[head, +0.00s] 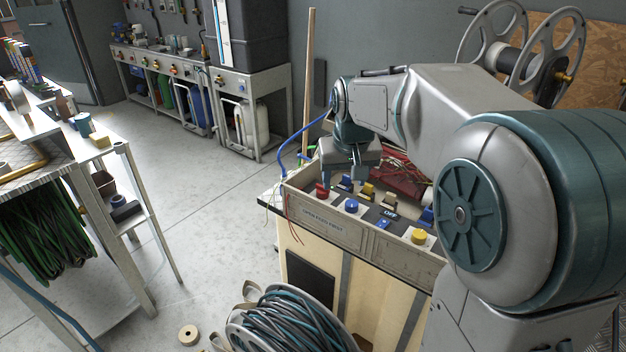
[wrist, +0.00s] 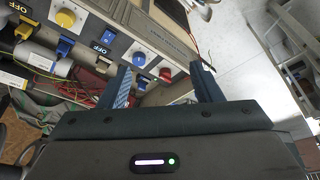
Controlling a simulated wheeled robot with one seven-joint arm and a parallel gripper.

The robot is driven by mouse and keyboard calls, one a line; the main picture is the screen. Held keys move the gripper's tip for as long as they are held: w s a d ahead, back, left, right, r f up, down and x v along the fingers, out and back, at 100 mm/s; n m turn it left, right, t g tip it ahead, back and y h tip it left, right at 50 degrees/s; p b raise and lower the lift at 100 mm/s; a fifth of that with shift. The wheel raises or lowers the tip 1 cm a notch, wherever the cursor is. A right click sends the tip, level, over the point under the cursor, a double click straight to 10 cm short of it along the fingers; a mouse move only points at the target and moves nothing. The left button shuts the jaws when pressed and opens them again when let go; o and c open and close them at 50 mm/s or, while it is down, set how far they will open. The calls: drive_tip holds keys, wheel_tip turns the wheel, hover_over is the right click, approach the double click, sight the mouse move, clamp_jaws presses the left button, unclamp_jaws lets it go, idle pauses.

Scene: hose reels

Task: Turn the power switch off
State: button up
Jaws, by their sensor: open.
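The control box (head: 330,233) has a front row of round knobs: a red knob (head: 322,190), a blue knob (head: 351,205) and a yellow knob (head: 419,236). Behind them are blue and yellow lever switches, including a yellow lever (head: 368,190). An OFF label (head: 390,212) sits between the blue and yellow knobs; it also shows in the wrist view (wrist: 108,37). I cannot tell which control is the power switch. My gripper (head: 345,175) is open and empty above the box's left end. In the wrist view, the red knob (wrist: 165,74) appears between its fingers (wrist: 160,72).
Red and thin wires (head: 400,170) lie behind the switches. A wooden pole (head: 307,70) stands behind the box. A hose reel (head: 285,325) sits in front of it, and another reel (head: 520,55) stands behind my arm. Clear floor (head: 210,200) lies to the left.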

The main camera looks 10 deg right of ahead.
drive_tip(key=b, duration=0.6)
approach(322, 188)
drive_tip(key=shift+t, duration=0.5)
drive_tip(key=x, duration=0.6)
drive_tip(key=b+x, duration=0.1)
drive_tip(key=x, duration=0.2)
drive_tip(key=shift+s+d+f, duration=0.2)
drive_tip(key=shift+f, duration=0.3)
drive_tip(key=shift+c, duration=0.3)
drive_tip(key=c, duration=0.9)
drive_tip(key=shift+a, duration=0.15)
